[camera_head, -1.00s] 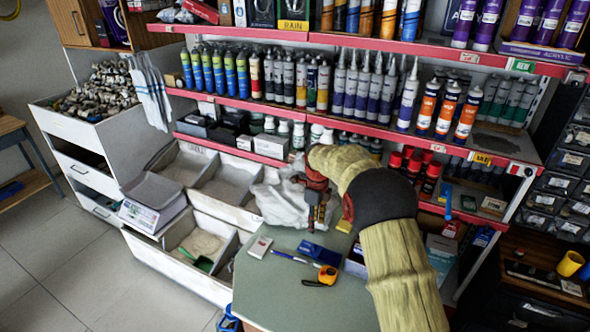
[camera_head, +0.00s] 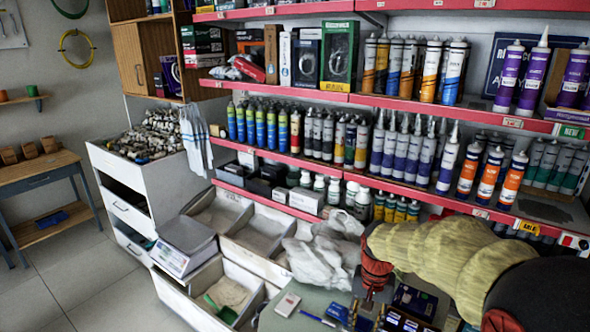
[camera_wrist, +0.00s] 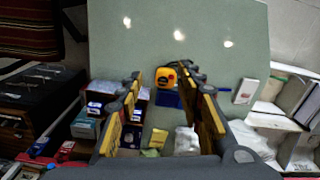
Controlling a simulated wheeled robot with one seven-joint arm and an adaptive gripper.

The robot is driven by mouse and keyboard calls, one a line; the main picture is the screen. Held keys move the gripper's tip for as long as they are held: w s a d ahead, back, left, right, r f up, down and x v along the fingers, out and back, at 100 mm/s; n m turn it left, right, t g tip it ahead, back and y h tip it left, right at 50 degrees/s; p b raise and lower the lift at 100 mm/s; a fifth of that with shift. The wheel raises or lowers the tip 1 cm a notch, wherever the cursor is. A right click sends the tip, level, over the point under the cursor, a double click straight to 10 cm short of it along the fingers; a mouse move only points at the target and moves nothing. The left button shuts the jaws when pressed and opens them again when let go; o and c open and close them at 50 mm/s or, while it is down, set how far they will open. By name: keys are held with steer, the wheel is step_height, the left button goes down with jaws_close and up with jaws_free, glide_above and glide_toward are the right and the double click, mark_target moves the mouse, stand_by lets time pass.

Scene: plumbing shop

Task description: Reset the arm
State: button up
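My arm, in a tan ribbed sleeve, reaches in from the lower right of the head view. My gripper (camera_head: 364,312) hangs at the bottom of that view, over the green-grey counter (camera_head: 268,320); its tips are hard to make out there. In the wrist view, my gripper (camera_wrist: 162,72) has its two yellow-padded fingers spread apart. Nothing is held between them. An orange tape measure (camera_wrist: 166,77) shows in the gap, lying on the counter beyond the fingers.
A white-and-red box (camera_head: 287,305), a blue pen (camera_head: 317,319) and white plastic bags (camera_head: 318,262) are near the gripper. Shelves of cartridges (camera_head: 447,165) stand behind. A scale (camera_head: 185,245) and bins are at left. The floor (camera_head: 75,290) at left is clear.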

steer(key=s+r+n+t, duration=0.2)
steer(key=s+r, duration=0.5)
steer(key=s, duration=0.4)
steer(key=s+r+n+t, duration=0.2)
steer(key=s+r, duration=0.4)
steer(key=s, duration=0.6)
steer(key=shift+d+r+t, duration=0.4)
steer(key=shift+d+t, duration=0.05)
steer(key=shift+t, duration=0.35)
